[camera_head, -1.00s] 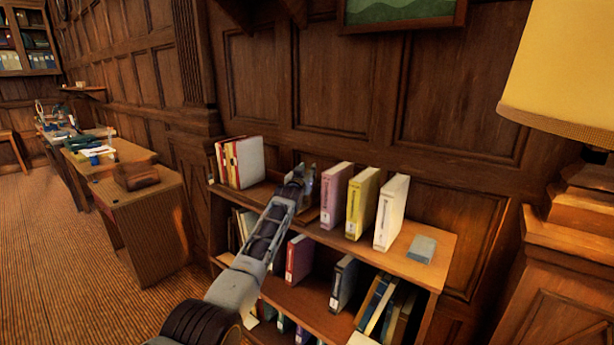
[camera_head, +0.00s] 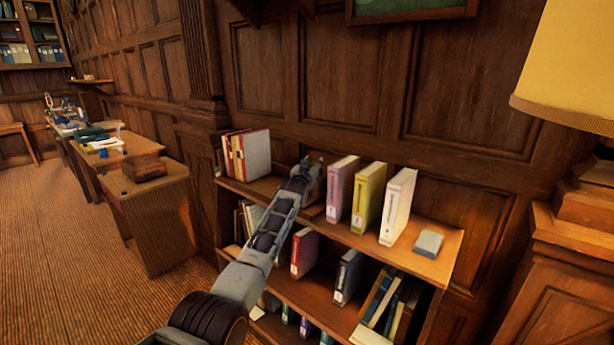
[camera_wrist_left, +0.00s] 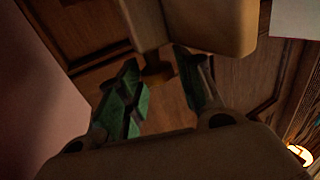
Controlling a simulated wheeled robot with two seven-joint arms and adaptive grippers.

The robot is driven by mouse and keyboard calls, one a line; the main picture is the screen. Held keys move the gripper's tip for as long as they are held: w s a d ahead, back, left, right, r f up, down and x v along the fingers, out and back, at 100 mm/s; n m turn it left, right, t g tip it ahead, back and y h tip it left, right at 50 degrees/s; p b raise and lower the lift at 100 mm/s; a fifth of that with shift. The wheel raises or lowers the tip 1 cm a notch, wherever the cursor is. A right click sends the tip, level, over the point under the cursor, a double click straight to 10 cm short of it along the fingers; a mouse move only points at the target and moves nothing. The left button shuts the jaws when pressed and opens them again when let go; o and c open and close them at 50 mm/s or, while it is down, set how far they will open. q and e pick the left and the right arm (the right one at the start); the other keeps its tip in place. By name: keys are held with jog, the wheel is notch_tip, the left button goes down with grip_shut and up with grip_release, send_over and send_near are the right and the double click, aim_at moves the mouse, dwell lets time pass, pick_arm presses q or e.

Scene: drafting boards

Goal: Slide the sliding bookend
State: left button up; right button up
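My left gripper (camera_head: 312,164) is at the top of the low bookcase, in the gap left of the pink binder (camera_head: 340,188). In the left wrist view its two fingers (camera_wrist_left: 162,95) are apart, with greenish light on one. A tan wooden block (camera_wrist_left: 210,25), probably part of the sliding bookend, shows beyond the fingertips. A small brown piece (camera_wrist_left: 156,72) shows between the fingers; I cannot tell whether either touches it. In the head view my arm and gripper mostly hide the bookend. My right gripper is not in view.
A yellow binder (camera_head: 367,198) and a white binder (camera_head: 398,206) stand right of the pink one. A grey box (camera_head: 429,243) lies farther right on the bookcase top (camera_head: 440,262). Upright books (camera_head: 247,155) stand at its left end. Wall panelling is close behind.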

pick_arm(q)
jog(key=shift+s+a, duration=0.1)
jog(key=v, duration=1.1)
jog(key=shift+s, duration=0.25)
dwell(1.0)
